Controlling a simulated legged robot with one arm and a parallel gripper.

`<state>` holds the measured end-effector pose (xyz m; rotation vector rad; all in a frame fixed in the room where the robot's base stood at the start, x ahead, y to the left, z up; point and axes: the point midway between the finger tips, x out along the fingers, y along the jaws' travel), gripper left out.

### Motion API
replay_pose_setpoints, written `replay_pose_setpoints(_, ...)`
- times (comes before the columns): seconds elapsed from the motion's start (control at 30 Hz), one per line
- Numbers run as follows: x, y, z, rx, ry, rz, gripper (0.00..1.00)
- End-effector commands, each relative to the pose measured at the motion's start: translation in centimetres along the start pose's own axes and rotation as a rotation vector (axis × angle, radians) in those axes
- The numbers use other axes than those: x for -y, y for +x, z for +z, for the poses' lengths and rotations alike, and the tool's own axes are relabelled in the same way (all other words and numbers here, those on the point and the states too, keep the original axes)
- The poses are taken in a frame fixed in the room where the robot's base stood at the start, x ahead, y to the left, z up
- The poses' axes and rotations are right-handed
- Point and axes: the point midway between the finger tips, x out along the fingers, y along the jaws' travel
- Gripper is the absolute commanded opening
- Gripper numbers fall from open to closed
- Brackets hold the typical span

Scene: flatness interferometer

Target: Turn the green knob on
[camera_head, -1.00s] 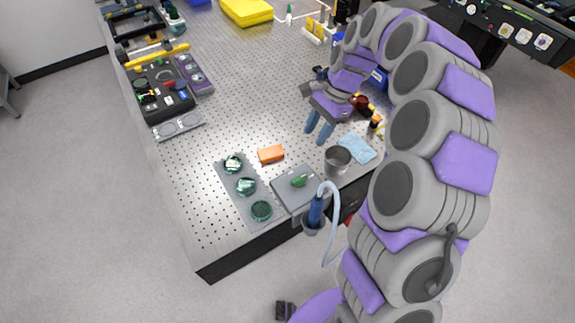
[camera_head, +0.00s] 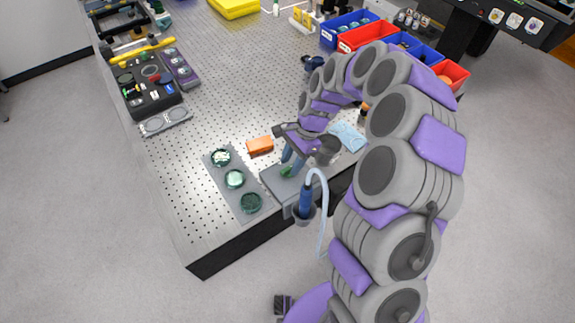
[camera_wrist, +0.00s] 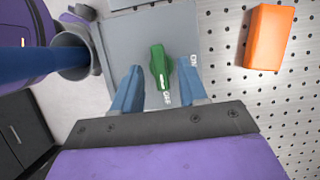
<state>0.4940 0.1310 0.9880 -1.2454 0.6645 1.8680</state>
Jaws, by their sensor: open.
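The green knob (camera_wrist: 159,67) sits on a flat grey panel (camera_wrist: 119,35) with white lettering beside it, partly legible as "OFF" near its lower end. Its long handle points roughly along the line between my fingers in the wrist view. My gripper (camera_wrist: 154,88) is open, with one blue finger on each side of the knob's lower part and gaps showing on both sides. Whether the fingertips are level with the knob is hard to tell. In the head view the knob (camera_head: 286,171) shows just under my gripper (camera_head: 291,163), at the bench's front edge.
A blue handle in a holder (camera_head: 305,203) with a pale hose stands right beside the panel. An orange block (camera_head: 260,145) lies behind it, and a grey plate with several round green pieces (camera_head: 218,175) lies left. A grey cup (camera_head: 327,149) stands close right.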

Motion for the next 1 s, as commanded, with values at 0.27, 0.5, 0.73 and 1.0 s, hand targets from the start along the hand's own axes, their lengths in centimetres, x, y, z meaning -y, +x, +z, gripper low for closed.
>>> replay_pose_setpoints(0.27, 0.5, 1.9, 0.6, -0.007, 0.001, 0.003, 0.43)
replay_pose_setpoints(0.5, 0.5, 2.0, 0.7, -0.008, 0.001, 0.003, 0.42)
replay_pose_setpoints(0.73, 0.3, 1.6, 0.2, -0.003, 0.001, -0.002, 0.20)
replay_pose_setpoints(1.0, 0.4, 1.8, 0.5, -0.007, 0.001, 0.002, 0.00)
